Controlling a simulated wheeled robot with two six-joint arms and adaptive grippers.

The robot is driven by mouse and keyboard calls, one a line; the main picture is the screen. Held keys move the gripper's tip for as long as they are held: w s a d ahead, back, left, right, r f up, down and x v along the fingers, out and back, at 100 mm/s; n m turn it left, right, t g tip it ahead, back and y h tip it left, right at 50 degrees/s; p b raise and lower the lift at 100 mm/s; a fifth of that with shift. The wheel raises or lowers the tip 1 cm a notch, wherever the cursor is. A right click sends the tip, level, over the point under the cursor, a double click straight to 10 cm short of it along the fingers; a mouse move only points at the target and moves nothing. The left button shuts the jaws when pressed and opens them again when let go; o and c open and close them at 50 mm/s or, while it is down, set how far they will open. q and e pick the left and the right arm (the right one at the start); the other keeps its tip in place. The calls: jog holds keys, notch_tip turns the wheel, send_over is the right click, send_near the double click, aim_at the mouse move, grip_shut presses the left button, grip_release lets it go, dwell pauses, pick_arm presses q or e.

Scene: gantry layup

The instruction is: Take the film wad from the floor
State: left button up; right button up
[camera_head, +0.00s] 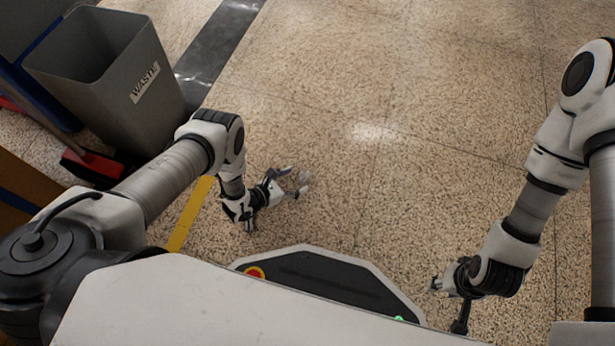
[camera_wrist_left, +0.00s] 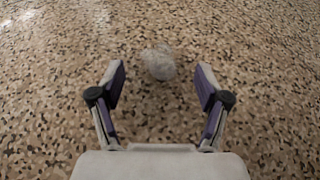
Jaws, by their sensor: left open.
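The film wad (camera_wrist_left: 159,63) is a small, crumpled, pale translucent lump on the speckled floor. In the left wrist view it lies just beyond the fingertips, roughly midway between them. In the head view the wad (camera_head: 305,177) shows faintly at the tips of my left gripper (camera_head: 292,182). My left gripper is open and empty, low over the floor; its two fingers also show in the left wrist view (camera_wrist_left: 160,85), spread apart. My right gripper (camera_head: 447,290) hangs at the lower right, away from the wad; its fingers are too small and partly hidden to judge.
A grey bin marked WASTE (camera_head: 105,85) stands at the upper left, its top open. A red and black object (camera_head: 92,165) is beside its foot. A yellow floor stripe (camera_head: 190,215) runs left of my left gripper. The floor (camera_head: 400,120) in the middle and right is clear.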

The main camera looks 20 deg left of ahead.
aim_at(300, 177)
pick_arm(q)
jog(key=b+x, duration=0.3)
jog(key=x, duration=0.1)
jog(key=shift+w+d+f, duration=0.1)
jog(key=shift+w+f, duration=0.1)
jog(key=shift+f, duration=0.05)
jog(key=shift+r, duration=0.2)
jog(key=c, duration=0.9)
jog(key=shift+o, duration=0.2)
jog(key=shift+w+r, duration=0.1)
